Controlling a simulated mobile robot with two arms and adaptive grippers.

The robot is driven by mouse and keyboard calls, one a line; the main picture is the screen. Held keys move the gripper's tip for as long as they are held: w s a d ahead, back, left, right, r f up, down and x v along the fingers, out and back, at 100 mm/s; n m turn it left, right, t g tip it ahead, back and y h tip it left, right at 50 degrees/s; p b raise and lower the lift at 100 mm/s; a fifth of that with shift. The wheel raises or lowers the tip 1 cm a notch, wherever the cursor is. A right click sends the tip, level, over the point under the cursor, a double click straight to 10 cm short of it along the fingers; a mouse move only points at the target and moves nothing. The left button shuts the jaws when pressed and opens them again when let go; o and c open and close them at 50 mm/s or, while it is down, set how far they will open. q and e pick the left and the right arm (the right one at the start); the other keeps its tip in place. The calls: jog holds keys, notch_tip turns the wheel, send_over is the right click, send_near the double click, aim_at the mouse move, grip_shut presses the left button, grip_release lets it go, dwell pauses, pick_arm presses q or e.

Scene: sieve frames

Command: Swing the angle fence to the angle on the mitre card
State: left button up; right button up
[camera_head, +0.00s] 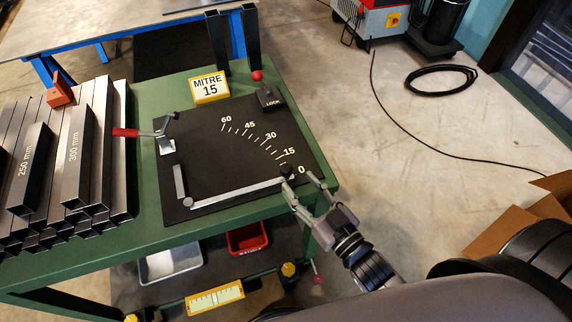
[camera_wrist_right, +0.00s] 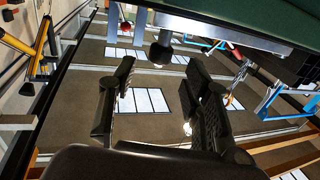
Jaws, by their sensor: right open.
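The yellow mitre card (camera_head: 209,87) reads "MITRE 15" and stands behind the black plate (camera_head: 215,150). The angle fence (camera_head: 235,192) is a silver bar running from its pivot at the left to a black knob (camera_head: 287,171) near the 0 mark. The printed scale runs from 0 to 60. My right gripper (camera_head: 301,181) is open at the plate's front right corner, close to the knob. In the right wrist view, the open fingers (camera_wrist_right: 161,70) point towards a dark knob (camera_wrist_right: 160,52), with a visible gap around it. My left gripper is not in view.
A LOCK block (camera_head: 268,97) with a red ball lever (camera_head: 257,75) sits at the plate's back right. A red-handled clamp (camera_head: 128,132) stands at the left. Stacked metal tubes (camera_head: 100,150) fill the bench's left side.

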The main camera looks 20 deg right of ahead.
aim_at(290, 174)
jog(key=x, duration=0.6)
jog(key=shift+w+a+p, duration=0.15)
jog(key=shift+w+p, duration=0.15)
jog(key=shift+c, duration=0.5)
grip_shut()
